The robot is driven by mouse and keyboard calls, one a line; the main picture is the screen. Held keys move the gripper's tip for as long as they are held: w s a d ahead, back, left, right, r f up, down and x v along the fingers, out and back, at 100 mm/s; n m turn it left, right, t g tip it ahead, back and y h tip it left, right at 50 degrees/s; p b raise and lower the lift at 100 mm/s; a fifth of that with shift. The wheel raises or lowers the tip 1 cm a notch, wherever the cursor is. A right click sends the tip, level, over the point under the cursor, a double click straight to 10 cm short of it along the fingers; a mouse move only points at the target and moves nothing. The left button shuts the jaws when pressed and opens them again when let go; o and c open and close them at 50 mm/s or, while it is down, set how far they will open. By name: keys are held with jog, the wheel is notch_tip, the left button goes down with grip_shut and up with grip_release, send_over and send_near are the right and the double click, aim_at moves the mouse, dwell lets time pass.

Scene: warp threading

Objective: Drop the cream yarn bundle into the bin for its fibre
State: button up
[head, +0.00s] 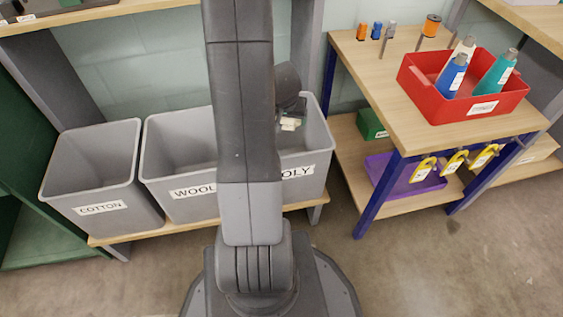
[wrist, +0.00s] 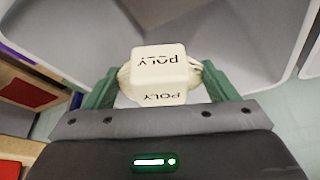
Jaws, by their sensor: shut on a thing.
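The cream yarn bundle (wrist: 159,66) shows in the wrist view with a tag reading POLY. My gripper (wrist: 159,84) is shut on it, with one green finger on each side. In the head view the bundle (head: 290,124) is small and held up over the right grey bin. That bin (head: 318,158) has a label ending in OLY; my arm hides its first letter and part of the bin. The wool bin (head: 172,202) is in the middle, partly behind my arm. The cotton bin (head: 62,190) is at the left and looks empty inside.
A wooden bench (head: 400,112) stands to the right with a red tray (head: 432,94) of bottles. A purple tray (head: 385,176) sits on its lower shelf. A dark green cabinet (head: 20,190) is at the far left. The floor in front is clear.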

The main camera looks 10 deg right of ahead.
jog(key=o, duration=0.9)
jog(key=p+v, duration=0.6)
jog(key=v, duration=0.7)
jog(key=shift+s+r, duration=0.2)
jog(key=shift+r, duration=0.15)
jog(key=shift+f, duration=0.1)
